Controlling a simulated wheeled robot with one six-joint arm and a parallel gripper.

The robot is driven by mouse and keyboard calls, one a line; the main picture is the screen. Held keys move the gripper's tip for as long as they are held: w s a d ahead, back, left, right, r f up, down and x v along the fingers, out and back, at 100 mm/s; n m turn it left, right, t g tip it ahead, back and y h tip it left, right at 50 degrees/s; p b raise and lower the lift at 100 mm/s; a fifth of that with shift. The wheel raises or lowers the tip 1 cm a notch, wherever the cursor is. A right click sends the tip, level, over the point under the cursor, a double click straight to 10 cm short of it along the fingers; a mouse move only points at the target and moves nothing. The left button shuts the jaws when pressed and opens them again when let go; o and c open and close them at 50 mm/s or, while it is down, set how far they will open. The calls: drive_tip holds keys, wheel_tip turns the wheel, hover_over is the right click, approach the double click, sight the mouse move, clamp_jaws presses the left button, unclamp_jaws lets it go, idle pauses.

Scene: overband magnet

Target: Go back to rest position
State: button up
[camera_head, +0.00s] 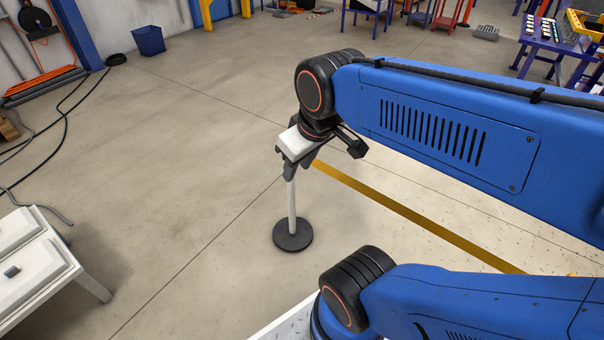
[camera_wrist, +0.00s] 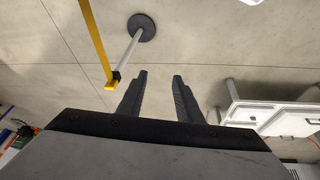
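My gripper (camera_head: 286,172) hangs from my wrist over the floor near the middle of the head view. In the wrist view my gripper (camera_wrist: 160,75) has its two dark fingers apart, with only bare floor seen between them. A pale post (camera_head: 292,205) on a round dark base (camera_head: 293,235) stands on the floor; my gripper overlaps its top in the head view. In the wrist view the post (camera_wrist: 128,52) lies left of the fingers, apart from them in the picture. No held object is seen.
A yellow strip (camera_head: 420,220) runs right from near the post; I cannot tell whether it lies on the floor. White cabinets (camera_head: 40,255) stand at the left, and a purple table (camera_head: 550,45) at the far right. Open floor lies left of my gripper.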

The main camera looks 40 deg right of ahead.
drive_tip(key=shift+s+a+f+m, duration=0.15)
drive_tip(key=shift+s+f+m, duration=0.05)
drive_tip(key=shift+s+m, duration=0.3)
drive_tip(key=shift+s+a+f+m, duration=0.1)
drive_tip(key=shift+s+f+m, duration=0.1)
drive_tip(key=shift+s+m, duration=0.3)
drive_tip(key=shift+s, duration=0.1)
idle(0.6)
